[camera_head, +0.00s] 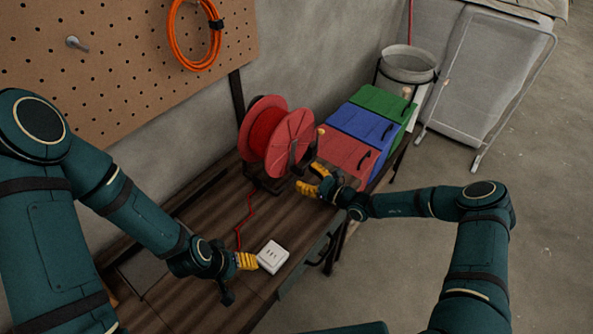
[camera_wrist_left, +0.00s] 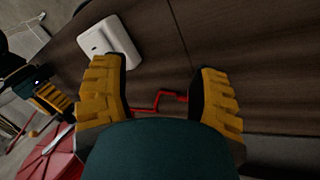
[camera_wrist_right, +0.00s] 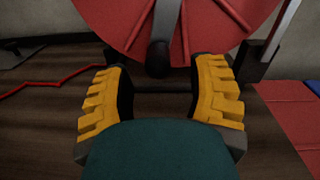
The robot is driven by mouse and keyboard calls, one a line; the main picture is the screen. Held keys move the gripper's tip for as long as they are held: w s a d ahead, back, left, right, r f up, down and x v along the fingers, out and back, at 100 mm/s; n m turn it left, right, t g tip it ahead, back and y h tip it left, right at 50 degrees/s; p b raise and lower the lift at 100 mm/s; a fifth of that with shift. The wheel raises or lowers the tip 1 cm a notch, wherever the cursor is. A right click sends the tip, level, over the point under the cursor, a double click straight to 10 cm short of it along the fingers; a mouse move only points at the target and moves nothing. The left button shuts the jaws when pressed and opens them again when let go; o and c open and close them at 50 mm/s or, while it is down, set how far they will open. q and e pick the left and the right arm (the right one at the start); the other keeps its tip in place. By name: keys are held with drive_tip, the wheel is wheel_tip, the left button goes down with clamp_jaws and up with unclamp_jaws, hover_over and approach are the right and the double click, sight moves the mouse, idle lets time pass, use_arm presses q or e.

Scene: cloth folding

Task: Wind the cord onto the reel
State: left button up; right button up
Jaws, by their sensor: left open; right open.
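The red reel (camera_head: 276,137) stands on a dark base on the wooden workbench, with red cord wound between its flanges. A loose length of red cord (camera_head: 241,221) runs down from it across the bench towards a white socket box (camera_head: 272,256). My right gripper (camera_head: 313,183) is open at the reel's right side. In the right wrist view a dark crank knob (camera_wrist_right: 158,57) stands just ahead of its fingers (camera_wrist_right: 160,92), apparently not gripped. My left gripper (camera_head: 246,262) is open beside the white box. In the left wrist view a bit of cord (camera_wrist_left: 168,99) shows beyond its fingers (camera_wrist_left: 163,95).
Red, blue and green drawers or boxes (camera_head: 348,150) stand right of the reel. A grey bucket (camera_head: 408,63) is behind them. An orange coil (camera_head: 194,35) hangs on the pegboard (camera_head: 110,75).

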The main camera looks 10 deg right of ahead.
drive_tip(key=v, duration=0.7)
